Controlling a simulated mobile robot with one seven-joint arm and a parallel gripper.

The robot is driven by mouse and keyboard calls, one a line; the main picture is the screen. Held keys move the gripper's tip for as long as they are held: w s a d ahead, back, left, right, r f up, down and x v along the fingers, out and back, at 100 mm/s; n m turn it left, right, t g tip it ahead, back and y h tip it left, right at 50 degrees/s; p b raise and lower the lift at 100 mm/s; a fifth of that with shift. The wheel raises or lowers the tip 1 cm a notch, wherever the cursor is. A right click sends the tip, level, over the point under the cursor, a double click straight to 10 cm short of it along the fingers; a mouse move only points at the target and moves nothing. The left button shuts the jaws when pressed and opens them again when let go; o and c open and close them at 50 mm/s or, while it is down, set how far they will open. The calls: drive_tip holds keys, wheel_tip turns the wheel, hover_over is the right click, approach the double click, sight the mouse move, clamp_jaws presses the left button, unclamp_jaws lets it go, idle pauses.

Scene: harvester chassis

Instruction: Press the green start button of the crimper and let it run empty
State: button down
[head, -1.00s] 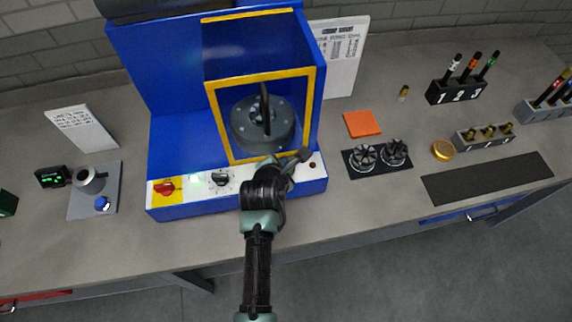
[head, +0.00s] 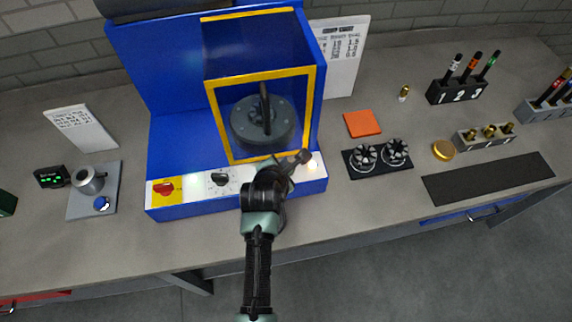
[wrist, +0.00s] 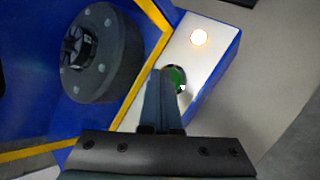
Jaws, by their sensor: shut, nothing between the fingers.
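The crimper (head: 175,130) is a blue machine with a yellow-framed window and a white front panel. Its green start button (wrist: 178,78) shows in the wrist view, partly hidden behind my fingers. My gripper (wrist: 163,72) is shut and empty, with its fingertips at the button; they look in contact with it. In the head view my gripper (head: 303,157) is over the right part of the panel and hides the button. A lamp (wrist: 198,37) beside the button glows warm white; it also shows in the head view (head: 312,164).
A red switch on a yellow plate (head: 164,188) and a black knob (head: 220,179) sit left on the panel. A round dark crimp head (head: 262,122) is behind the window. Black slotted parts (head: 364,156) stand close to the right. An orange pad (head: 362,123) lies beyond.

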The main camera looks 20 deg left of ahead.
idle(0.4)
drive_tip(key=shift+r+p, duration=0.8)
drive_tip(key=shift+p, duration=0.15)
wheel_tip(320, 180, up, 5)
drive_tip(key=p, duration=0.5)
drive_tip(key=shift+r, duration=0.1)
idle(0.4)
